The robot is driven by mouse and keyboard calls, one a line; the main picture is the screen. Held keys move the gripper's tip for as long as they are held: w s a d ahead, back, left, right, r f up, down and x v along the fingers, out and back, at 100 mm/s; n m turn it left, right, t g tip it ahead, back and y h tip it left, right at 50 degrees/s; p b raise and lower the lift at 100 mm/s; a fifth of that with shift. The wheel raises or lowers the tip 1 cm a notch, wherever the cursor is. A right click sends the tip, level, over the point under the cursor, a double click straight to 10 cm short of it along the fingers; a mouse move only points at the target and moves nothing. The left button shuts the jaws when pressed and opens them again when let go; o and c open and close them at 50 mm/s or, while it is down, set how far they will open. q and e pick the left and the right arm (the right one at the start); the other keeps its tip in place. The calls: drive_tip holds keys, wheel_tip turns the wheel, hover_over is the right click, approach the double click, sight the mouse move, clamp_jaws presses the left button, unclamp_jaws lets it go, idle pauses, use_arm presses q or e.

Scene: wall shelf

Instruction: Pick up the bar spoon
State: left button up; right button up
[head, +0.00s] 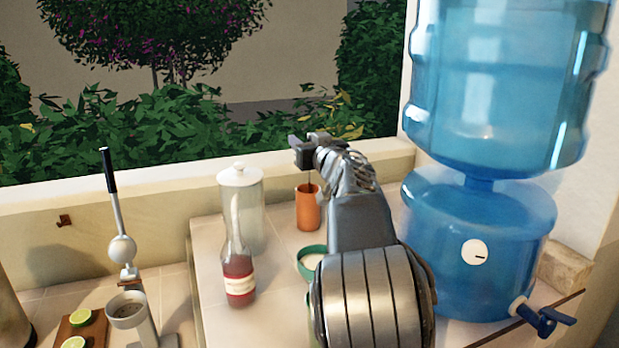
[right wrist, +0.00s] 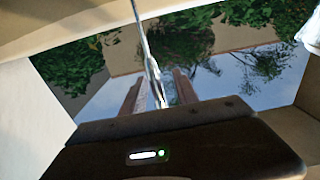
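The bar spoon is a thin metal rod (right wrist: 145,40) in the right wrist view. It runs down from the top edge between the two reddish-brown fingers of my right gripper (right wrist: 158,82). The fingers stand apart, with a gap visible beside the rod. In the head view my right gripper (head: 306,150) is directly above an orange cup (head: 308,209). A thin dark stem (head: 309,181) shows between the gripper and the cup; the cup hides its lower end. My left gripper is out of view.
A lidded glass jar (head: 248,205) and a red-filled bottle (head: 238,270) stand left of the cup. A green-rimmed bowl (head: 304,266) sits in front, partly behind my arm. A large blue water dispenser (head: 478,245) stands close on the right. A citrus press (head: 122,250) is farther left.

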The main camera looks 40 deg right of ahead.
drive_tip(key=shift+c, duration=0.2)
clamp_jaws()
idle(1.2)
